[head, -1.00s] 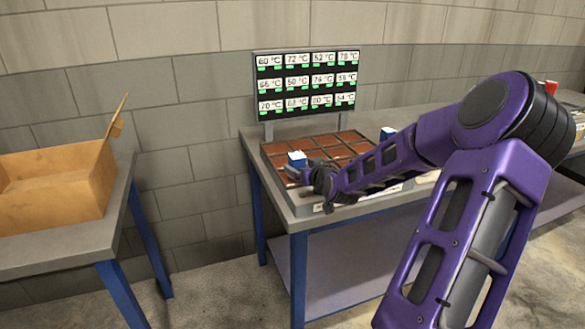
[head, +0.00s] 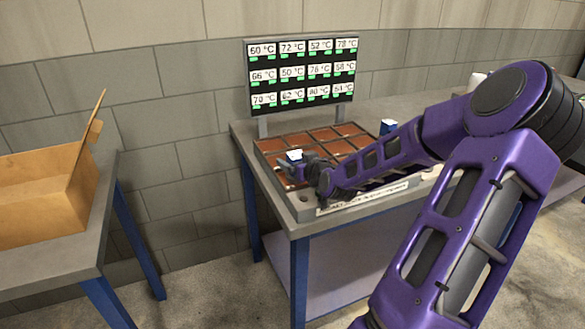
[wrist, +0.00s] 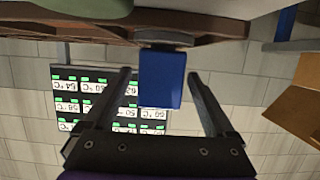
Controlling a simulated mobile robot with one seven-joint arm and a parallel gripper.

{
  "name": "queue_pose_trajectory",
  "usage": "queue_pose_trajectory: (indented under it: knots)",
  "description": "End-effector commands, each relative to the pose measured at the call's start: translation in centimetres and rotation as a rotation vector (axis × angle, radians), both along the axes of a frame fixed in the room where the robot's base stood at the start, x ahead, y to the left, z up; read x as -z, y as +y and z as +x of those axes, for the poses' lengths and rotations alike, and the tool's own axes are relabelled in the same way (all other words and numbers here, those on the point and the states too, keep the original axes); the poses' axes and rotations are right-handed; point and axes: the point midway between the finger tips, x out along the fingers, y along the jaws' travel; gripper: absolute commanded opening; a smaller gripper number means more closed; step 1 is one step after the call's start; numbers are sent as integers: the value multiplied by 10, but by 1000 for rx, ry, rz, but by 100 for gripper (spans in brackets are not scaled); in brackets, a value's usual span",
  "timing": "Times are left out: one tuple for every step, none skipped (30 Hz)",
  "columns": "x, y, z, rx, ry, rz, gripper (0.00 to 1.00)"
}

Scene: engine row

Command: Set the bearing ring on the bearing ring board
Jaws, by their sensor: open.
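My gripper (head: 308,172) is low over the brown-celled tray (head: 325,198), beside a small blue and white block (head: 295,156). In the wrist view, which is upside down, my gripper (wrist: 159,73) is open. Its fingers lie either side of a blue block (wrist: 160,80), with gaps on both sides. A grey rounded piece (wrist: 163,38) shows at the block's base, against the brown surface; I cannot tell whether it is the bearing ring. I cannot identify the bearing ring board for sure. My arm hides part of the tray and table.
A temperature display (head: 302,75) stands behind the tray. Another blue block (head: 388,127) is at the back right. The grey table (head: 243,140) carries the tray. An open cardboard box (head: 45,195) stands on a separate table at left, across a floor gap.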

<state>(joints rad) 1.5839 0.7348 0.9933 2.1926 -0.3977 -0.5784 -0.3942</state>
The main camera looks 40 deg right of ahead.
Motion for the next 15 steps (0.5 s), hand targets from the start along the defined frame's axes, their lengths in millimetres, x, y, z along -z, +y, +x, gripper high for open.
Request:
queue_pose_trajectory:
  knots:
    - [0,0,0,0,0,0,90]
    - [0,0,0,0,0,0,90]
    - [0,0,0,0,0,0,90]
    - [0,0,0,0,0,0,90]
    - [0,0,0,0,0,0,90]
    - [0,0,0,0,0,0,86]
    - [0,0,0,0,0,0,81]
    - [0,0,0,0,0,0,76]
    - [0,0,0,0,0,0,68]
    - [0,0,0,0,0,0,63]
    - [0,0,0,0,0,0,58]
    - [0,0,0,0,0,0,50]
    - [0,0,0,0,0,0,45]
    - [0,0,0,0,0,0,40]
    - [0,0,0,0,0,0,32]
